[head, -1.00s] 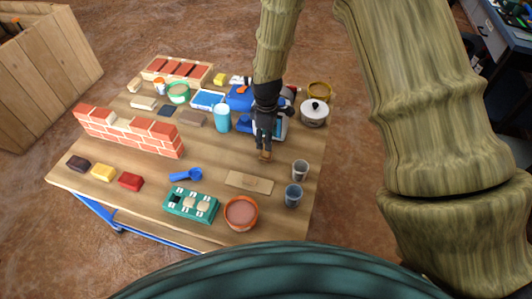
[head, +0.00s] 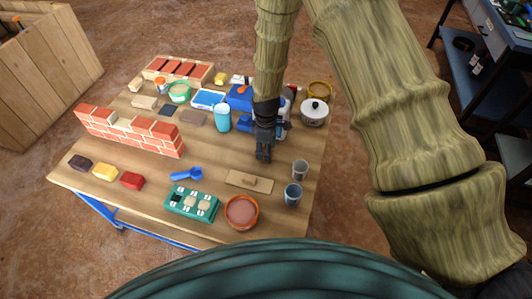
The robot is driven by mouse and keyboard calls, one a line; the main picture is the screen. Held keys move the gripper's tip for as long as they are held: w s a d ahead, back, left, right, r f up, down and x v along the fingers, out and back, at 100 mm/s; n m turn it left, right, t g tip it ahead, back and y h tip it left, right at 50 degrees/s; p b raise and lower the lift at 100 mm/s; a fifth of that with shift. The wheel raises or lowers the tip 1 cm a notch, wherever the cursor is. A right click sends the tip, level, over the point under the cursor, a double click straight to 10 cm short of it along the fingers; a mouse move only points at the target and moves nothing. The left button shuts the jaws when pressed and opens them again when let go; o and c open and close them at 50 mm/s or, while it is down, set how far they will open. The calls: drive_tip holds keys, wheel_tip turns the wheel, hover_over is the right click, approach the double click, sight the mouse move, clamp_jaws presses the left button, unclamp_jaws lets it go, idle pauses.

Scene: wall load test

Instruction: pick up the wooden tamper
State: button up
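My gripper (head: 263,152) points down over the right part of the table, its dark fingers close to the tabletop. No distinct wooden tamper shows now. A small brown wooden piece that showed at the fingertips earlier may be it, and is now hidden behind the fingers. I cannot tell whether the fingers are open or shut on it. A flat wooden board with a small raised block (head: 249,181) lies just in front of the gripper, apart from it.
A grey cup (head: 300,169) and a blue-grey cup (head: 293,194) stand right of the board. A white lidded pot (head: 314,113) stands behind right. A light-blue tumbler (head: 223,118) is to the left. A terracotta bowl (head: 242,212) and green tray (head: 180,206) are in front. A brick wall (head: 130,133) stands left.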

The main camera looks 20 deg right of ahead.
drive_tip(key=c, duration=1.1)
drive_tip(key=shift+r, duration=0.1)
drive_tip(key=shift+r+b, duration=0.5)
drive_tip(key=shift+r, duration=4.45)
